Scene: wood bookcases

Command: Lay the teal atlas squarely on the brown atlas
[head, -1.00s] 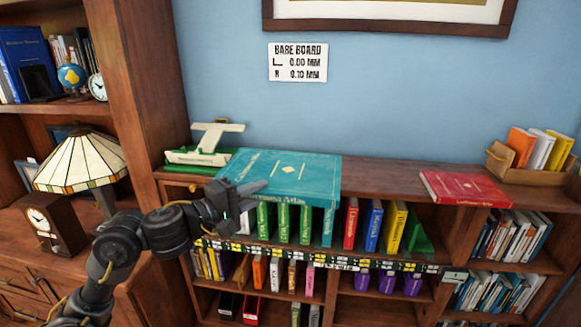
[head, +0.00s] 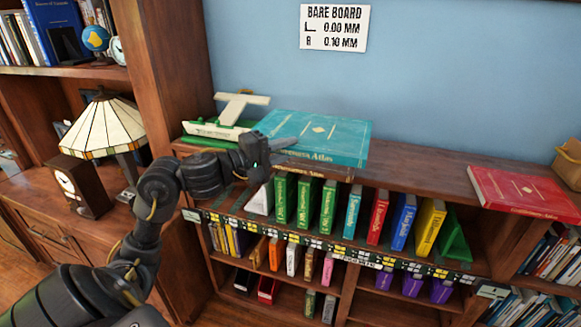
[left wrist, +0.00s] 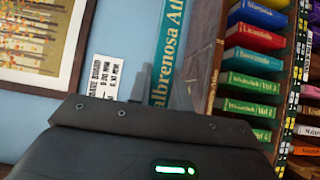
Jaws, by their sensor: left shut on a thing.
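The teal atlas (head: 325,130) lies flat above the bookcase top in the head view, and its spine shows in the left wrist view (left wrist: 168,50). My left gripper (head: 275,145) is shut on its front left part. A brown surface, apparently the brown atlas (head: 322,171), shows as a thin strip beneath the teal atlas. It also shows beside the teal spine in the left wrist view (left wrist: 206,50). Most of the brown one is hidden, and I cannot tell whether the two touch. My right gripper is not in view.
A green and white T-shaped stand (head: 225,120) is close to the teal atlas's left. A red atlas (head: 522,193) lies on the bookcase top (head: 420,172) at the right, with bare wood between. Several upright books (head: 378,215) fill the shelf below. A lamp (head: 105,125) stands at left.

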